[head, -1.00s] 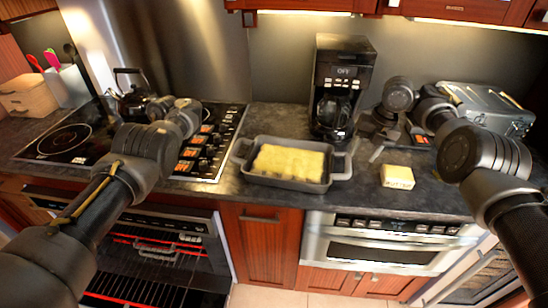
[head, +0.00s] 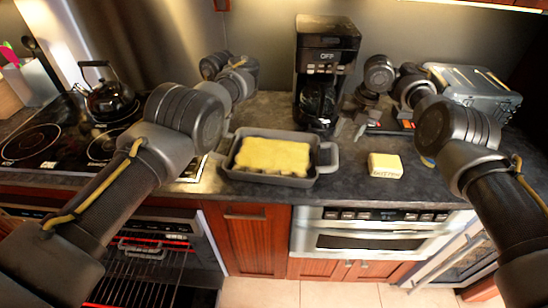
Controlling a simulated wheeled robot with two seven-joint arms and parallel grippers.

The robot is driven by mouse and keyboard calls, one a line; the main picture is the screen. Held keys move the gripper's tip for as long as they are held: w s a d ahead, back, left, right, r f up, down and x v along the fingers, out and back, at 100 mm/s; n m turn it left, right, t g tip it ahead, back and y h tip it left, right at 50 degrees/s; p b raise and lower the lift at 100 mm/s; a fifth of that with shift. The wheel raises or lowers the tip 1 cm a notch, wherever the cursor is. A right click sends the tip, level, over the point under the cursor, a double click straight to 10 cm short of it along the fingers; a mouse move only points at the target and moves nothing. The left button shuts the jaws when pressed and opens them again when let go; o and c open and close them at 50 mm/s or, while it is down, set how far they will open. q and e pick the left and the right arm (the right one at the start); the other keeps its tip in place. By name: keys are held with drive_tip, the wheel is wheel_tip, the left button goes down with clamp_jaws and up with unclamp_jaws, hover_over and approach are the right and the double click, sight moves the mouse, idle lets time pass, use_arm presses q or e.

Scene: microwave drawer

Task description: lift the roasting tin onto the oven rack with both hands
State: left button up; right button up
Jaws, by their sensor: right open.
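The grey roasting tin (head: 268,181) sits on the dark counter, left of centre, with a yellow block of food (head: 272,155) in it. Its right handle (head: 329,158) shows clear; its left end is close to my left arm. My right gripper (head: 351,128) is open and empty above the counter, behind and right of the tin, apart from it. My left arm reaches over the hob edge toward the tin's left side, and its gripper is hidden behind the arm. The oven rack (head: 146,268) shows inside the open oven at the lower left, below the counter.
A coffee maker (head: 326,52) stands behind the tin. A butter block (head: 384,165) lies to its right, and a metal toaster (head: 472,90) stands at the back right. A black kettle (head: 108,98) stands on the hob at left.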

sight(336, 150)
use_arm(q)
drive_tip(key=f, duration=0.2)
drive_tip(key=a+f, duration=0.1)
drive_tip(key=f, duration=0.2)
drive_tip(key=a+f, duration=0.1)
drive_tip(key=f, duration=0.2)
use_arm(e)
drive_tip(key=f, duration=0.2)
drive_tip(key=a+f, duration=0.1)
drive_tip(key=f, duration=0.2)
drive_tip(key=a+f, duration=0.1)
drive_tip(key=f, duration=0.2)
drive_tip(key=shift+w+a, duration=0.1)
use_arm(q)
drive_tip(key=shift+w+a+f, duration=0.1)
drive_tip(key=shift+f, duration=0.5)
use_arm(e)
drive_tip(key=shift+f, duration=0.55)
use_arm(q)
drive_tip(key=shift+a+f, duration=0.15)
drive_tip(key=shift+a, duration=0.05)
use_arm(e)
drive_tip(key=shift+a+f, duration=0.15)
drive_tip(key=shift+a, duration=0.05)
